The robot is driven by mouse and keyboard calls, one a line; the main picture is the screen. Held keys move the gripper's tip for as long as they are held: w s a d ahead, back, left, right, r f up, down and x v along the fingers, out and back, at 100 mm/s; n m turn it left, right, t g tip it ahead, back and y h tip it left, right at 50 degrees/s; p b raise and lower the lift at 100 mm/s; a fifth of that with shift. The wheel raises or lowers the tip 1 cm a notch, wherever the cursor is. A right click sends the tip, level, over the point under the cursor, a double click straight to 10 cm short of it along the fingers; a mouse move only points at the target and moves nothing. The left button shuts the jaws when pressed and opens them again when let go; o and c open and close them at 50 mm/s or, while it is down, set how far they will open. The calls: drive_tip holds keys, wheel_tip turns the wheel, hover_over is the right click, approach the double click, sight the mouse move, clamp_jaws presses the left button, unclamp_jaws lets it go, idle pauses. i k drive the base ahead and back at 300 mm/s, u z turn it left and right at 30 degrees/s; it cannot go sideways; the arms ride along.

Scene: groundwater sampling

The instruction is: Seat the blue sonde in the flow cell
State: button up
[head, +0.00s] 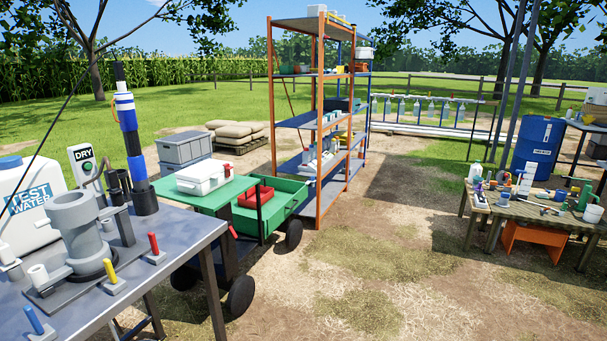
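The blue sonde (129,118) stands upright at the left, at the back of the grey metal bench. It is a tall tube with blue, white and black bands and a dark cable at its top. Its lower end is hidden inside a black cup (146,203). The flow cell (76,235) is a grey open-topped cylinder on a base plate, to the left of and nearer than the sonde. The sonde and the flow cell are apart. My gripper is not in view.
Blue (34,322), yellow (110,273) and red (154,246) handles stand around the flow cell. A "DRY" sign (83,157) and a white test water tank (30,205) are behind it. A green cart (282,198) adjoins the bench at right. Open ground lies beyond.

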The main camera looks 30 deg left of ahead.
sight(75, 214)
drive_tip(key=u, duration=0.4)
drive_tip(key=i, duration=1.1)
drive_tip(key=u, duration=1.8)
drive_tip(key=i, duration=0.95)
drive_tip(key=u, duration=0.85)
